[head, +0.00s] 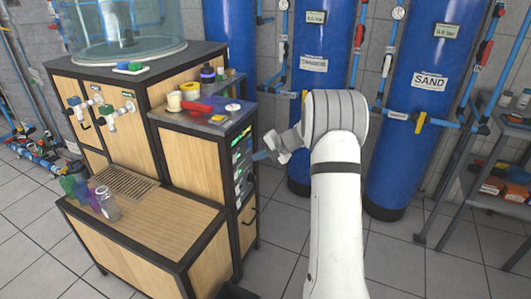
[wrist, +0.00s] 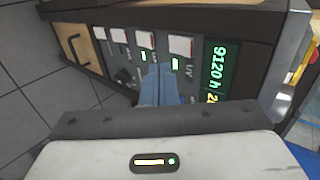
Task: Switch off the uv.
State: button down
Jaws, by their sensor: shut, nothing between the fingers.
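The control panel (wrist: 205,60) of the wooden cabinet fills the upper part of the wrist view, turned sideways. The label UV (wrist: 189,66) stands beside a white square switch (wrist: 181,45) and a lit green light (wrist: 176,64). My gripper (wrist: 158,70) is shut, its blue-grey fingers in front of the panel, just left of the UV light and below the switch row. I cannot tell whether the fingertips touch the panel. In the head view my gripper (head: 258,156) is close to the panel's front (head: 240,160), where several green lights show.
More white switches (wrist: 145,40) lie left of the UV one, and a green display (wrist: 216,66) reads 9120 h. A red tool (head: 202,106) and jars lie on the cabinet top. Blue tanks (head: 320,60) stand behind my arm.

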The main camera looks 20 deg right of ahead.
aim_at(235, 158)
jog(key=shift+w+a+f, duration=0.3)
jog(key=shift+w+a, duration=0.5)
jog(key=shift+a, duration=0.05)
jog(key=shift+w+a+f, duration=0.35)
jog(key=shift+w+a, duration=0.45)
jog(key=shift+w+a+f, duration=0.3)
jog(key=shift+w+a, duration=0.5)
jog(key=shift+a, duration=0.05)
jog(key=shift+w+a+r+p, duration=0.1)
jog(key=shift+a+r+p, duration=0.05)
jog(key=shift+a+p, duration=0.35)
jog(key=shift+d, duration=0.5)
